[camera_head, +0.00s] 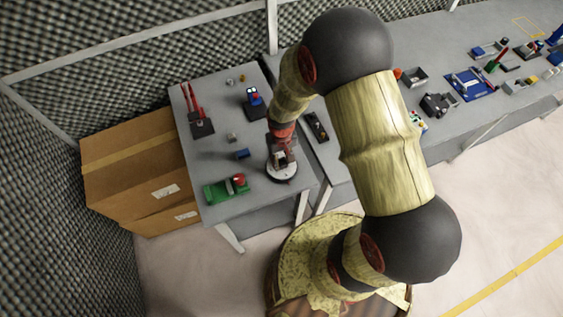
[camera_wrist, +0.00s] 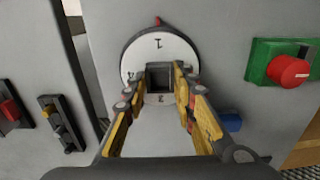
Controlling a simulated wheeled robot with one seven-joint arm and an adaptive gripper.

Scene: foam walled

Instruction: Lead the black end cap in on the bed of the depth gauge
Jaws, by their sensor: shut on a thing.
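My gripper (camera_wrist: 158,80) points down over a round white disc (camera_wrist: 140,55) with a dark rim, dark marks and a red tab at its far edge. Its yellow fingers are shut on a dark, square, hollow-looking piece, which I take for the black end cap (camera_wrist: 160,75). The piece is over the disc; I cannot tell whether it touches it. In the head view my gripper (camera_head: 282,155) is above the same disc (camera_head: 284,177) near the table's right edge. Which object is the depth gauge is not clear; its bed cannot be picked out.
A green block with a red knob (camera_wrist: 288,70) stands to the right of the disc. A small blue block (camera_head: 242,154) lies left of my gripper. A black stand with red posts (camera_head: 203,124) and a blue device (camera_head: 254,97) stand farther back. A second table (camera_head: 440,135) is at the right.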

